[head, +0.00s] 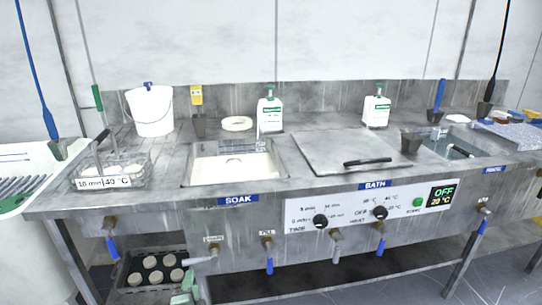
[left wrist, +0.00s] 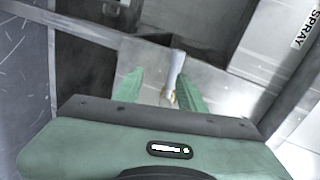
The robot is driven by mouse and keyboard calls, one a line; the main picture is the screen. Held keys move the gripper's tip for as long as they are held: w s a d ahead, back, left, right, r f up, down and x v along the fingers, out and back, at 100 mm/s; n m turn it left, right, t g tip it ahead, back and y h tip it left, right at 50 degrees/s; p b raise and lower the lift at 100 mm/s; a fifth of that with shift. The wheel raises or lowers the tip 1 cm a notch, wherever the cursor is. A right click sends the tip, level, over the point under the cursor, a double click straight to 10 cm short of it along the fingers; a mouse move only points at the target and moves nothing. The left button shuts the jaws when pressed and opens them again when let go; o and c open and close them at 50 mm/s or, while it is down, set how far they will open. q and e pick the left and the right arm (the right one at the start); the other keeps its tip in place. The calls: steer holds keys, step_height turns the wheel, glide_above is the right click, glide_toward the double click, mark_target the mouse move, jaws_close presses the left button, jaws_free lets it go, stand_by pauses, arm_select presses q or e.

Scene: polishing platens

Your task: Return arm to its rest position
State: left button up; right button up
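My left gripper (head: 187,288) is low at the front of the bench, below the soak basin (head: 187,170) and just under a grey-handled valve (head: 205,258). In the left wrist view the two green fingers (left wrist: 160,92) are spread apart. A pale grey lever with a brass end (left wrist: 175,72) shows between and beyond the fingertips. No grip on it is visible, and I cannot tell whether a finger touches it. My right gripper is in neither view.
The bench front (head: 375,215) carries knobs and several blue-handled valves. A crate of pale discs (head: 150,268) sits below, left of my gripper. A wire basket (head: 110,170) stands above it. The bath lid (head: 345,150) is shut. Open floor lies at lower right.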

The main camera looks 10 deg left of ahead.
arm_select(q)
steer(key=s+d+f+n+g+h, duration=0.3)
steer(key=s+f+n+g, duration=0.55)
steer(key=s+f, duration=1.6)
steer(key=s+d+f+n+g+h, duration=0.1)
steer(key=s+d+f+g, duration=0.1)
steer(key=s+f, duration=0.3)
steer(key=s+d+f+n+g, duration=0.2)
steer(key=s+d, duration=0.1)
steer(key=s, duration=0.4)
steer(key=s+a+r+p, duration=0.1)
steer(key=s+p, duration=0.6)
steer(key=s+a+r+g+p, duration=0.1)
steer(key=s+a+p, duration=0.1)
steer(key=s+p, duration=0.5)
steer(key=shift+a+r+p, duration=0.2)
steer(key=shift+a+p, duration=0.05)
steer(key=shift+p, duration=0.35)
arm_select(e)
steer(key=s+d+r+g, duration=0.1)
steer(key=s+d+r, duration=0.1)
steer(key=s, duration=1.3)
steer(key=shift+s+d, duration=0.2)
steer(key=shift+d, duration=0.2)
arm_select(q)
steer(key=shift+s+m, duration=0.1)
steer(key=shift+m, duration=0.15)
